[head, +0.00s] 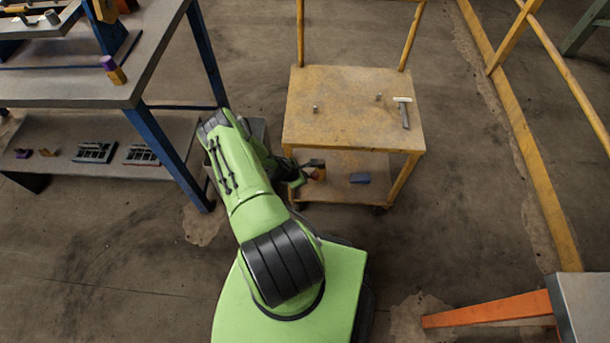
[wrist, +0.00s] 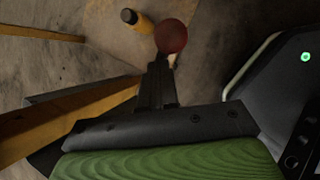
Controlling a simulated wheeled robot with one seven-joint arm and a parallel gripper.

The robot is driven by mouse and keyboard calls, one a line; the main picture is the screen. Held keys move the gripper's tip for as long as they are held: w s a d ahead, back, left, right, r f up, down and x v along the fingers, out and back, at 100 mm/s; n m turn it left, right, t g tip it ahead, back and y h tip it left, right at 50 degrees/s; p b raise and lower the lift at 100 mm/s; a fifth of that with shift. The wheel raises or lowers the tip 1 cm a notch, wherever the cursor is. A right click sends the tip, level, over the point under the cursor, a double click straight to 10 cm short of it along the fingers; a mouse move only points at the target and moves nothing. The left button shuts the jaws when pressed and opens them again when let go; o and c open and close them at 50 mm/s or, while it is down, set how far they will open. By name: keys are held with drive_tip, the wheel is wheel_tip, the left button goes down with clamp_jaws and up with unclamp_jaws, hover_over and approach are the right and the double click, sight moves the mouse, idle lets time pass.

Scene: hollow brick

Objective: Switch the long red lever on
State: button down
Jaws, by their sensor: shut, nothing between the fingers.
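A dark red round knob (wrist: 171,36) shows at the top middle of the wrist view. I take it for the end of the red lever; most of its shaft is hidden. My gripper (wrist: 160,65) is shut and empty, its black fingertips overlapping the knob's lower edge in the picture. I cannot tell whether they touch it. In the head view my gripper (head: 313,165) is by the cart's left side, near its lower shelf, and the knob cannot be made out there.
A dark panel (wrist: 272,75) with a lit green light (wrist: 305,57) stands close on the right in the wrist view. A yellow cart (head: 340,125) holds a hammer (head: 403,112) on top and a blue block (head: 360,178) below. A workbench (head: 100,90) stands left.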

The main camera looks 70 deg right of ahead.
drive_tip(key=shift+s+d+f, duration=0.15)
drive_tip(key=shift+s+f, duration=0.3)
idle(0.3)
